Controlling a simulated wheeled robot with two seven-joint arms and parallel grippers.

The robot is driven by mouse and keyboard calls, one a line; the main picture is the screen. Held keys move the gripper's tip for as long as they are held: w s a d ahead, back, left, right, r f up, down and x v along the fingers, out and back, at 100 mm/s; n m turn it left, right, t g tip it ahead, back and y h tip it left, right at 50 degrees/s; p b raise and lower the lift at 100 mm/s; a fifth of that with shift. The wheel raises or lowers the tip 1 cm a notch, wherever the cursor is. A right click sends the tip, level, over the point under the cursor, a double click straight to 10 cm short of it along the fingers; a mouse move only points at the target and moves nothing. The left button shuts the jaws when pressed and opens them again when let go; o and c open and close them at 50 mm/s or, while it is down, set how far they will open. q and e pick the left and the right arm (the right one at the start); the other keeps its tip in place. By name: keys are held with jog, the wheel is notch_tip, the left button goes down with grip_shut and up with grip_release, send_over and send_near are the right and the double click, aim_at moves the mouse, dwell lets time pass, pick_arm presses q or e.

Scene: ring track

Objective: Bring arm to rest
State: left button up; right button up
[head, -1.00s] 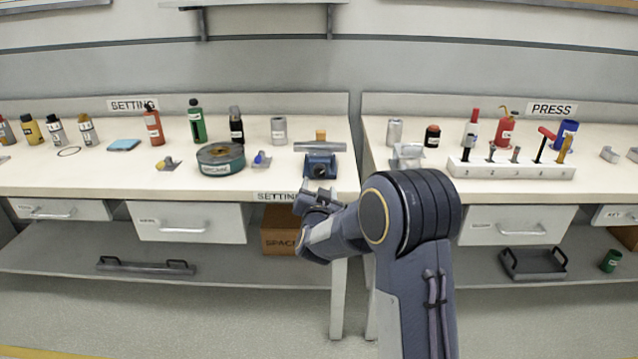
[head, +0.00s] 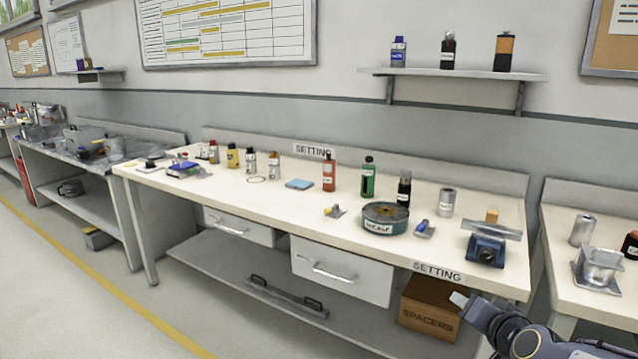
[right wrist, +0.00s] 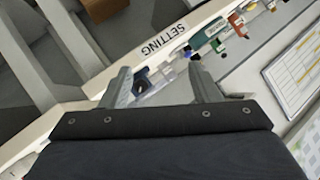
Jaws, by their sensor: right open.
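My right arm comes in at the lower right of the head view, with its gripper (head: 470,308) in front of the setting bench's (head: 290,209) right end, below the bench top's front edge. In the right wrist view its two fingers (right wrist: 160,86) are spread apart, with nothing between them. Beyond the fingers that view shows the bench edge with its SETTING label (right wrist: 164,38). My left gripper is in neither view.
A blue vise-like fixture (head: 486,250) stands at the bench's right end, beside a green round tin (head: 385,219). A SPACERS box (head: 430,309) sits on the lower shelf. Another bench (head: 590,290) begins at the right. Open floor (head: 90,320) lies at the lower left.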

jog(key=s+a+f+n+g+y, duration=0.1)
jog(key=s+a+f+n+g, duration=0.15)
jog(key=s, duration=0.65)
jog(key=s+a+f+n+g+y, duration=0.15)
jog(key=s+a, duration=0.25)
jog(key=s, duration=0.5)
jog(key=s+a+f+n+g+y, duration=0.2)
jog(key=s+a+g, duration=0.1)
jog(key=s, duration=0.6)
notch_tip(320, 180, up, 20)
jog(key=p, duration=1.9)
jog(key=shift+s+a+f+p, duration=0.15)
jog(key=shift+s+f+p, duration=0.05)
jog(key=shift+f+p, duration=0.1)
